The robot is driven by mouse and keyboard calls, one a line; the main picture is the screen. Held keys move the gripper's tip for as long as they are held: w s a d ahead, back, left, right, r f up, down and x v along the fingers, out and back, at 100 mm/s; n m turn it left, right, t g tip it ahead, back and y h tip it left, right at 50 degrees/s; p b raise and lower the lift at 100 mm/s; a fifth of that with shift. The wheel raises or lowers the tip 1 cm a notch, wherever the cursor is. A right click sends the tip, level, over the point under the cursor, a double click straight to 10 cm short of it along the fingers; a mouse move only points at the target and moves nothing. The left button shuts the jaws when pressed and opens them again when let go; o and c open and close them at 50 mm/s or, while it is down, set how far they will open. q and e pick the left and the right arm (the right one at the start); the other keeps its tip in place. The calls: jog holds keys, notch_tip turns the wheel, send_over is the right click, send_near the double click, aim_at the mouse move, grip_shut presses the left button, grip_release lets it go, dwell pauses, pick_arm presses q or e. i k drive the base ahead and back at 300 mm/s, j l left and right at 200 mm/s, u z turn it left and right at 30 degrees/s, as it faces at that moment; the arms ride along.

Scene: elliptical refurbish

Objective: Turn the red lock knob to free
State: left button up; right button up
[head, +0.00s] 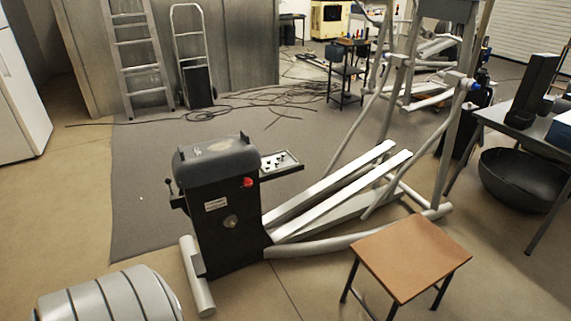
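A small red knob (248,182) sits on the upper side of the black housing (222,242) of an elliptical machine. The housing stands upright left of centre, with a grey top cover (214,154), a pale label (216,204) and a round metal hub (231,222) below the knob. The knob is too small to tell which way it is turned. Neither of my grippers is in view, and nothing touches the knob.
A small tray with little parts (281,164) juts from the housing's right. A brown-topped stool (410,255) stands at front right, a ribbed grey drum (108,298) at front left. Cables (265,98) lie behind. A dark table (510,122) stands at right. Floor at left is clear.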

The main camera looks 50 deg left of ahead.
aim_at(247, 183)
jog(key=u, duration=1.2)
